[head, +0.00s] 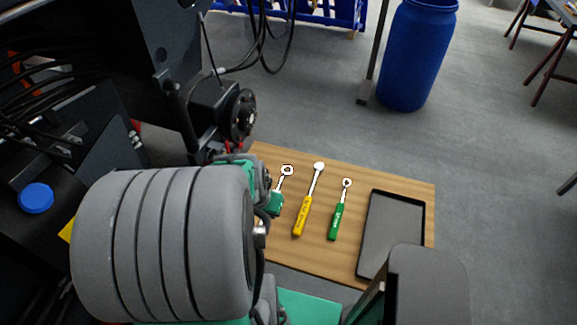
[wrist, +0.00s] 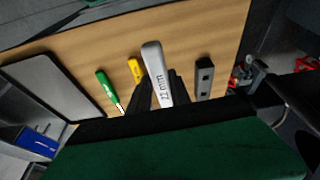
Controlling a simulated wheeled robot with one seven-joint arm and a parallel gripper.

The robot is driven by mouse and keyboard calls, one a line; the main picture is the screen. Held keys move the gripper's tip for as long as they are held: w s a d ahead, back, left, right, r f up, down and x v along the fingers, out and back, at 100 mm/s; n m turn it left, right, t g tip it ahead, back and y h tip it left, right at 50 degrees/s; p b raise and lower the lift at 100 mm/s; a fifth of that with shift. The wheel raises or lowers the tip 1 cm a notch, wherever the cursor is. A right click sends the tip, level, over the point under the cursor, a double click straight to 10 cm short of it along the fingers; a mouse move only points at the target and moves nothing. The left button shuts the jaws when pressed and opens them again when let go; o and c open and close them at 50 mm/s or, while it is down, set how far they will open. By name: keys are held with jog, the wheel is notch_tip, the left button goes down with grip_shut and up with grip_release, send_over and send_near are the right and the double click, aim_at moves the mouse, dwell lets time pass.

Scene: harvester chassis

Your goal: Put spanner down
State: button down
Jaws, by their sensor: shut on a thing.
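The silver spanner, marked "22 mm", shows in the wrist view (wrist: 156,70) between the two dark fingers of my gripper (wrist: 163,94). The gripper is shut on it. Its plain end points away from the wrist over the wooden board (wrist: 205,35). In the head view the spanner's ring end (head: 287,170) shows beyond my green gripper (head: 274,202), over the left part of the wooden board (head: 330,172). The rest of it is hidden by my arm. I cannot tell whether the spanner touches the board.
A yellow-handled tool (head: 302,217) and a green-handled tool (head: 336,222) lie right of the spanner. A dark tray (head: 362,240) is at the board's right end. A dark bar (wrist: 204,78) lies beside the spanner in the wrist view. Machinery (head: 225,110) stands close behind at left.

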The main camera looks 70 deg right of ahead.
jog(key=shift+m, duration=0.4)
jog(key=d+f+b, duration=0.3)
jog(key=d, duration=0.1)
jog(key=w+d+f+b, duration=0.1)
jog(key=d+f+b, duration=0.2)
jog(key=d+b, duration=0.1)
jog(key=w+d+f+b, duration=0.1)
jog(key=d+f+b, duration=0.2)
jog(key=d, duration=0.1)
jog(key=shift+w+d+f, duration=0.1)
jog(key=shift+d+f, duration=0.05)
jog(key=shift+d, duration=0.15)
jog(key=b+x, duration=0.1)
jog(key=x, duration=0.1)
jog(key=b+x, duration=0.2)
jog(key=shift+w+a, duration=0.15)
jog(key=shift+a, duration=0.05)
jog(key=c, duration=1.2)
grip_release()
jog(key=shift+f, duration=0.1)
